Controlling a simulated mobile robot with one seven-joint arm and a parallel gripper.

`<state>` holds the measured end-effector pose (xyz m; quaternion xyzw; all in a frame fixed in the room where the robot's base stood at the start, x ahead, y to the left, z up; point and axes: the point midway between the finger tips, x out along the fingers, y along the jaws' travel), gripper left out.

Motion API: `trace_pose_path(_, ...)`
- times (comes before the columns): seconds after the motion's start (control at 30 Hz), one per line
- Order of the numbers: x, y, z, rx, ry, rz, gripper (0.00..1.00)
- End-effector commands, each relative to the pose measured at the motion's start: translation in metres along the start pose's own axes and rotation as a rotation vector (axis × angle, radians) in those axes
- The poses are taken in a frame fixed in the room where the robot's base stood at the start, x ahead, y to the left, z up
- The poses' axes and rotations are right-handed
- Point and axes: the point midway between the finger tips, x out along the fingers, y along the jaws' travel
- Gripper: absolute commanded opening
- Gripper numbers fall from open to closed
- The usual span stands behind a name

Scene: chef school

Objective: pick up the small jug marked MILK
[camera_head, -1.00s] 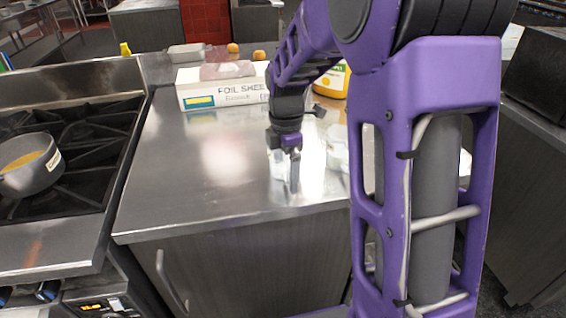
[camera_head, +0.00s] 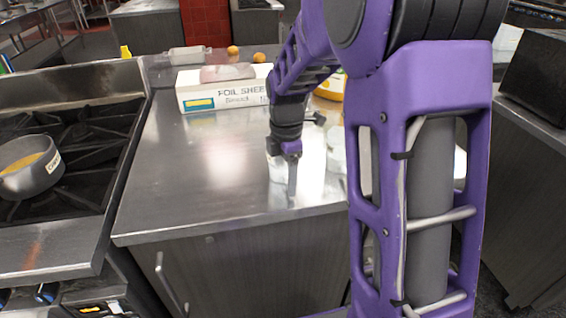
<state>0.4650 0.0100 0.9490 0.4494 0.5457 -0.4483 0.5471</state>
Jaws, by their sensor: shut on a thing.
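My gripper (camera_head: 291,185) points down over the front part of the steel counter, right of its middle. It is seen from the side, and one grey finger covers the other. It is shut on a small pale thing, taken as the jug (camera_head: 274,168), which shows only as a whitish edge left of the finger. The rest of it is hidden or lost in the glare, and no MILK marking is readable. Whether it touches the counter I cannot tell.
A foil box (camera_head: 222,96) lies behind on the steel counter (camera_head: 180,180). A white rounded thing (camera_head: 337,150) stands right of my gripper, partly behind my arm. A pot (camera_head: 30,168) sits on the stove at left. The counter's left half is clear.

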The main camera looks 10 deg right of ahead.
Motion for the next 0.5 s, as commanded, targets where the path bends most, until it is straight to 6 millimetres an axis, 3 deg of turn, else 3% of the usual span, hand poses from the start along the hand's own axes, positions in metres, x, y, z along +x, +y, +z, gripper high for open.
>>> trace_pose_path(0.5, -0.0069, -0.0008, -0.0013, -0.002, 0.002, -0.004, 0.0)
